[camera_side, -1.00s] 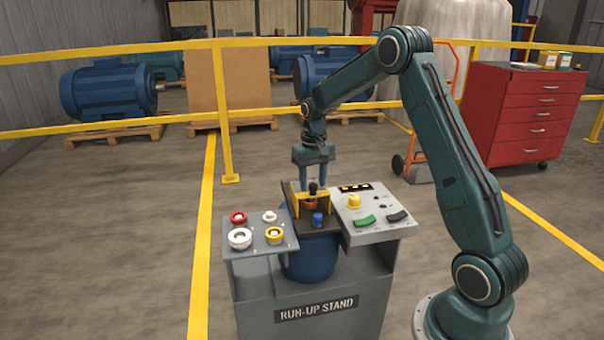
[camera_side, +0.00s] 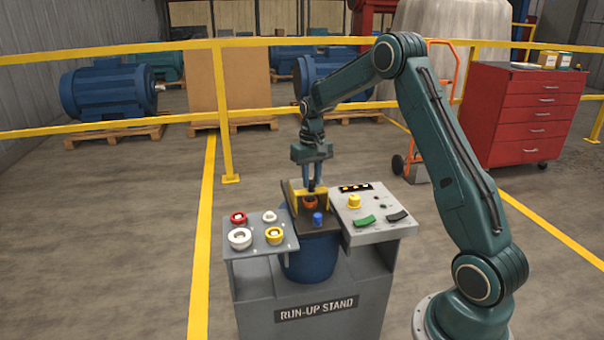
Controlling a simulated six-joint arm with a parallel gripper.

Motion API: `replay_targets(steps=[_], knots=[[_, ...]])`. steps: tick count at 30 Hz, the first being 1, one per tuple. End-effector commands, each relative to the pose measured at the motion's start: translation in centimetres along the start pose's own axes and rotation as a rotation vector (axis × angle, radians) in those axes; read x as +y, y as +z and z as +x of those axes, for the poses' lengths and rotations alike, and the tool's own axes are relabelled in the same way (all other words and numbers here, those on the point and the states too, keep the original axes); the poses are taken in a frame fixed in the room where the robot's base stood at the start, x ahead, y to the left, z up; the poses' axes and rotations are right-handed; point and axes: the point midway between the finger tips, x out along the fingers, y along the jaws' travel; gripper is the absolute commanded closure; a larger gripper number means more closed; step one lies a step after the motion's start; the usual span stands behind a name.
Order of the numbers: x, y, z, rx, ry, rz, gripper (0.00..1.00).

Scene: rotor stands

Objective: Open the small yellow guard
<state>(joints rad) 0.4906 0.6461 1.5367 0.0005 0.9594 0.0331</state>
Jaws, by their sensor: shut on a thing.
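The small yellow guard (camera_side: 296,198) sits on the dark top plate in the middle of the run-up stand. An orange-red round part (camera_side: 310,203) shows at the guard. My gripper (camera_side: 312,186) points down at the guard, with its blue fingers shut on the small black knob (camera_side: 312,188) at the guard's top. The fingers hide most of this knob. Whether the guard has lifted at all is too small to tell.
A blue knob (camera_side: 318,219) stands just in front of the guard. The left panel (camera_side: 255,247) carries red, white and yellow round parts.

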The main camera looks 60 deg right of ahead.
Motion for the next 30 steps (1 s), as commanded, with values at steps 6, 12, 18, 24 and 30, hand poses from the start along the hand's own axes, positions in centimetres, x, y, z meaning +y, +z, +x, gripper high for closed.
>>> replay_targets(steps=[6,12,18,24,30], knots=[[0.6,-2.3,0.0,0.002,-0.001,0.0,1.0],[1.1,-4.2,-0.1,0.002,-0.001,0.0,1.0],[1.5,-6.0,-0.1,0.004,-0.001,-0.001,1.0],[1.9,-7.5,-0.1,0.004,-0.001,-0.002,1.0],[2.2,-8.5,-0.1,0.003,-0.001,-0.002,1.0]])
